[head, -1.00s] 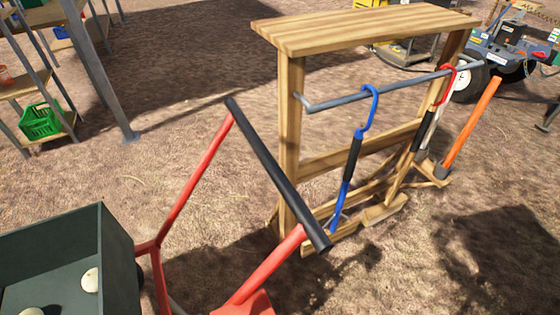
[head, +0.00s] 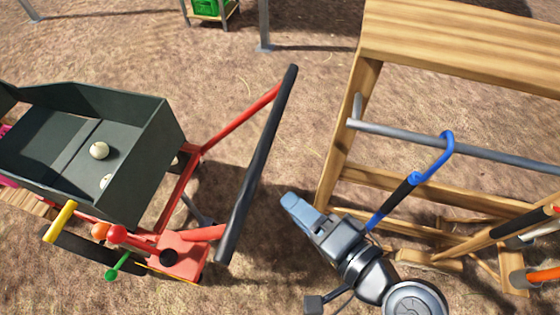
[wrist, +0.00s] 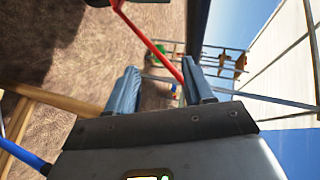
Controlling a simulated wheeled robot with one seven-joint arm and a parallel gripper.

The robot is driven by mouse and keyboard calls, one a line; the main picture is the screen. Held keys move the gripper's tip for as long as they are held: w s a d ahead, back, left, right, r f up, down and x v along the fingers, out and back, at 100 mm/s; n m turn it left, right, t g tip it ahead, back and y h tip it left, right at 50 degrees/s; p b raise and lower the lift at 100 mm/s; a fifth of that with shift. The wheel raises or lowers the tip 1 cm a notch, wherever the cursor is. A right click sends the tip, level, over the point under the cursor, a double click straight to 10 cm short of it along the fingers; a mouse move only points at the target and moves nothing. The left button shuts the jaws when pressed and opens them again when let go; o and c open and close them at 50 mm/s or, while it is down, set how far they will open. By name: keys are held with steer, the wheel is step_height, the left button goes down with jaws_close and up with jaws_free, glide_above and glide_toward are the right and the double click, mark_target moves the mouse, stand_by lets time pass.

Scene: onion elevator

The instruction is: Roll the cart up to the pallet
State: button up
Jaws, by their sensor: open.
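The cart has a dark grey-green box (head: 150,150) on a red frame, with two pale round onions inside. Its black handlebar (head: 258,165) slants up on the right end of two red arms. My gripper (head: 291,201) is open and empty, to the right of the handlebar and apart from it. In the wrist view, my gripper's two blue-grey fingers (wrist: 160,78) are spread, and a red cart arm (wrist: 150,45) runs beyond them. Wooden slats (head: 28,203) show at the left edge beside the cart; I cannot tell whether they are the pallet.
A wooden rack (head: 368,110) with a metal rail (head: 480,152) stands close on the right. A blue-hooked tool (head: 405,190) hangs from the rail. A green crate (head: 208,8) sits on a shelf at the back. Bare dirt lies open behind the cart.

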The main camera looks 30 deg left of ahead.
mark_target(257, 182)
steer(key=a+r+g, duration=0.1)
steer(key=a+r+y, duration=0.1)
steer(key=a, duration=0.1)
steer(key=a+r+n+g, duration=0.1)
steer(key=a, duration=0.1)
steer(key=shift+r+g, duration=0.3)
steer(key=p+x, duration=0.1)
steer(key=x, duration=0.6)
steer(key=shift+a, duration=0.1)
jaws_close()
